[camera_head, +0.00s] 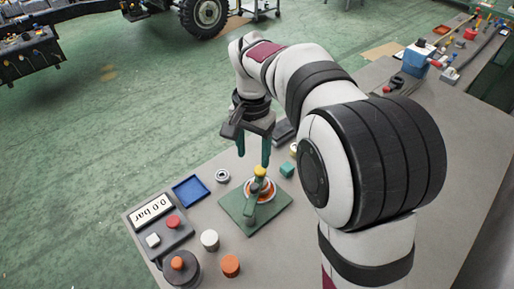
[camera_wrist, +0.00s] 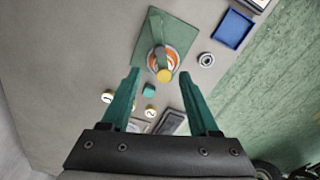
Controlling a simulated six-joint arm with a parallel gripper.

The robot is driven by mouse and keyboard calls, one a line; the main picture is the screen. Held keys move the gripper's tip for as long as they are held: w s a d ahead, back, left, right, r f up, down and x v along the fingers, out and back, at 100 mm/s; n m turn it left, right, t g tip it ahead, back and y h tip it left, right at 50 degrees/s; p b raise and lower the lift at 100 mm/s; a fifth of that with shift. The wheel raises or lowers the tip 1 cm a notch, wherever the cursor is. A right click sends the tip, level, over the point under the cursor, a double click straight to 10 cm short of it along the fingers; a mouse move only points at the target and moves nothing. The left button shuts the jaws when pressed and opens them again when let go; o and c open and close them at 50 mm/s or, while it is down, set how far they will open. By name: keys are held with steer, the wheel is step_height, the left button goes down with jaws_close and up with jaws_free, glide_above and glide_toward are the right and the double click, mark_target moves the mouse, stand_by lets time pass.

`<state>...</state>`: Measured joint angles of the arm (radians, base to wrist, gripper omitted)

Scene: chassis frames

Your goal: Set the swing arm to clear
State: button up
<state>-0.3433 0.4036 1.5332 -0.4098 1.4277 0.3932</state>
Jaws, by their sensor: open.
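The swing arm (camera_head: 252,197) is a green lever on a square green base plate (camera_head: 233,207), with a yellow knob (camera_head: 260,171) at its end. The lever lies over an orange and white round part (camera_head: 269,184), partly covering it. In the wrist view the yellow knob (camera_wrist: 164,76) shows between my fingertips, with the plate (camera_wrist: 180,32) beyond. My gripper (camera_head: 253,158) has two green fingers, open and empty, pointing down. It hangs near the knob, apparently above and behind it; the exact gap cannot be told.
A teal cube (camera_head: 287,170) stands right of the plate. A blue tray (camera_head: 190,190) and metal ring (camera_head: 222,175) lie left. Numbered discs (camera_wrist: 107,97) lie near my fingers.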

mark_target(254, 186)
step_height(254, 186, down, 12)
steer(key=shift+c, duration=0.3)
jaws_close()
steer(key=shift+r, duration=0.1)
stand_by(1.2)
